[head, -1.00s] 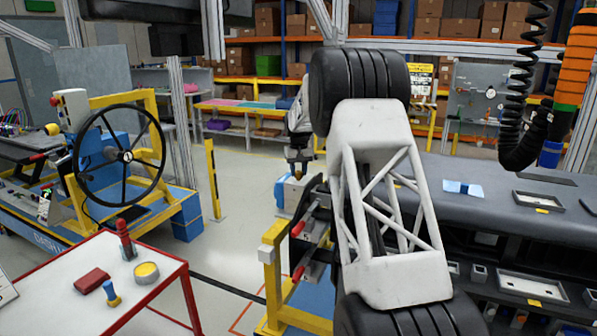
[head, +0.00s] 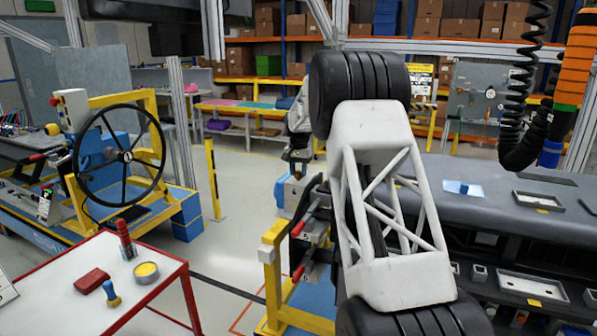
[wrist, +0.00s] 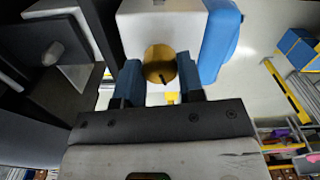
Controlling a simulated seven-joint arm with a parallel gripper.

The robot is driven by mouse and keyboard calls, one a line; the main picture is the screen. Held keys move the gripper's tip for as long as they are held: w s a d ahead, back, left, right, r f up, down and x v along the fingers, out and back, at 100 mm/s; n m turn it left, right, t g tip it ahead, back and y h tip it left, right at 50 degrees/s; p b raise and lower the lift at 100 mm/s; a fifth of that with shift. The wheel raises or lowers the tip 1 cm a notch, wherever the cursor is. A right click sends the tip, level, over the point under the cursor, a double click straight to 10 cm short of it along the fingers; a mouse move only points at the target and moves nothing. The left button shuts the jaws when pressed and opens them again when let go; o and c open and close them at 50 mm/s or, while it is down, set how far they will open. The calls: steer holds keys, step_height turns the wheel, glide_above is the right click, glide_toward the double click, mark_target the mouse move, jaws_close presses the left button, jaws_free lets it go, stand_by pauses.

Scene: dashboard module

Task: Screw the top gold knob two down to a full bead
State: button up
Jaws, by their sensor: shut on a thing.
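The gold knob (wrist: 158,64) shows in the wrist view as a round gold piece in front of a white block (wrist: 170,25). The blue fingertips of my gripper (wrist: 160,80) stand on either side of it, shut on the knob. A dark mark shows on the knob's lower right. In the head view my gripper (head: 298,166) is small and far off, down at the white and blue block (head: 287,192) on the fixture. The knob cannot be made out there. Its thread and any bead are hidden.
A dark dashboard (head: 480,205) lies to the right. A steering wheel (head: 119,156) stands at left. A red-edged table (head: 95,285) is at front left.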

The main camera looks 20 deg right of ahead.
mark_target(298, 171)
steer(key=shift+r, duration=0.1)
steer(key=o, duration=0.9)
steer(key=shift+r, duration=3.85)
